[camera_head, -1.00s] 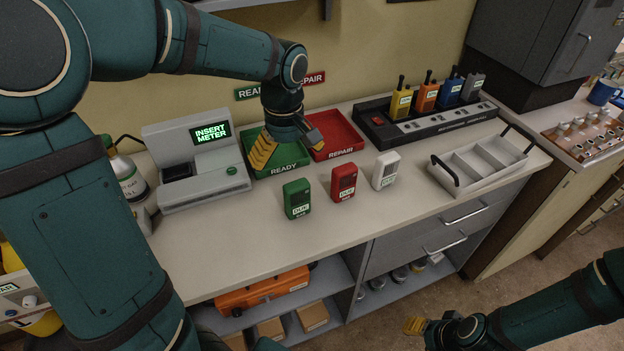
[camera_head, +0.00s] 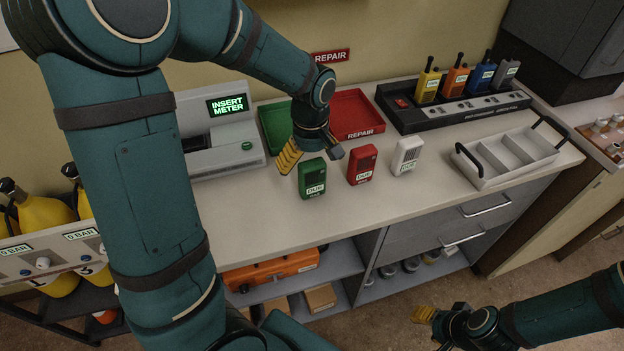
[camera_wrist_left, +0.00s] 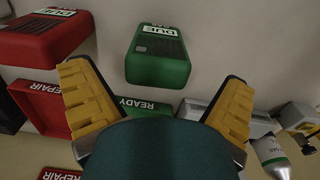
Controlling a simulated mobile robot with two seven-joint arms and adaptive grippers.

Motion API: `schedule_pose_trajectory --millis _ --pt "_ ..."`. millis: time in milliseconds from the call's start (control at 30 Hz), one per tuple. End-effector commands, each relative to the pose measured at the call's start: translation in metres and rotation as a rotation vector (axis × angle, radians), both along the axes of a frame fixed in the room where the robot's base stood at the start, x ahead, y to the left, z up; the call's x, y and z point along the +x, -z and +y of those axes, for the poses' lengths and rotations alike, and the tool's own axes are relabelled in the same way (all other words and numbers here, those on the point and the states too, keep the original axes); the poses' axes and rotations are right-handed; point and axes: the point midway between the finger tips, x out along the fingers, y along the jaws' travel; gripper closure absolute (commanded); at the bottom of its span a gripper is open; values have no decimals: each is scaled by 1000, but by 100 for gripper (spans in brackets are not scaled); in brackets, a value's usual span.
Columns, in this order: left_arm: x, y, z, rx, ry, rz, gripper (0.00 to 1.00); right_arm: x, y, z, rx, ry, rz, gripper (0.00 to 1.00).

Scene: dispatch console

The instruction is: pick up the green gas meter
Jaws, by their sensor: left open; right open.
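The green gas meter (camera_head: 312,178) stands upright on the counter, left of the red meter (camera_head: 362,164) and the white meter (camera_head: 406,156). My left gripper (camera_head: 312,156) is open and empty, just behind and above the green meter. In the left wrist view the green meter (camera_wrist_left: 158,56) lies ahead, roughly between the two yellow fingers (camera_wrist_left: 158,95), apart from them. The red meter (camera_wrist_left: 45,35) shows at the upper left there. My right gripper (camera_head: 432,326) is open and empty at the lower right, in front of the counter and away from the meters.
Behind the meters are the green tray (camera_head: 275,126), the red repair tray (camera_head: 358,112) and the grey insert-meter station (camera_head: 222,160). A radio charger (camera_head: 455,108) and a white compartment tray (camera_head: 490,168) stand to the right. The counter's front strip is clear.

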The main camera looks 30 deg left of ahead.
Motion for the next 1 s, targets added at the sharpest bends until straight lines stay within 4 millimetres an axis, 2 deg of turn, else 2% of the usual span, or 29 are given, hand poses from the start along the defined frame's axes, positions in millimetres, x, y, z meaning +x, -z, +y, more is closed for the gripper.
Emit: schedule_pose_trajectory --millis 33,200,533,733,767,1000 --pt "0 11 -1 1 0 4 0 -1 4 0 0 -2 2 53" --pt "1 32 -2 1 0 3 0 -2 9 0 2 -4 6 53" --pt "1 37 -2 1 0 1 0 -3 9 0 2 -5 7 53" --pt "1 37 -2 1 0 1 70 -3 9 0 2 -5 7 53" --pt "1 37 -2 1 0 1 75 -3 9 0 2 -5 7 53" --pt "1 36 -2 0 0 0 75 -3 9 0 2 -5 7 53"
